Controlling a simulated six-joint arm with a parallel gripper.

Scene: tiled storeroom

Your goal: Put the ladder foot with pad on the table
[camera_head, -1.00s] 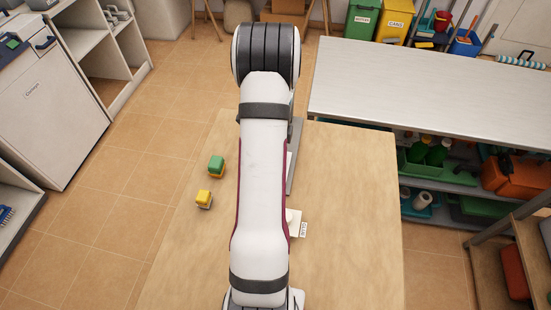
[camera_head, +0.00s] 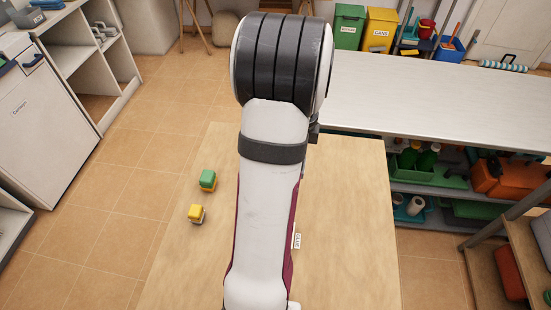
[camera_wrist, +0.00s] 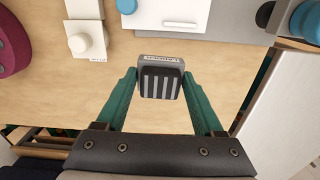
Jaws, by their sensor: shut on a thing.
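In the wrist view, the ladder foot with pad (camera_wrist: 161,85) is a small grey block with a dark ribbed face and a printed strip along its top edge. My gripper (camera_wrist: 160,74) has two teal fingers, shut on the sides of the foot near their tips. The wooden table (camera_wrist: 60,80) shows behind and around the foot; the gap between foot and table cannot be told. In the head view, the table (camera_head: 350,230) stands in front of me. My arm hides the gripper and the foot there.
A white plate with a round knob (camera_wrist: 82,43) and a white panel (camera_wrist: 170,14) show in the wrist view. A grey bench (camera_head: 430,105) adjoins the back right. The table's right side is clear.

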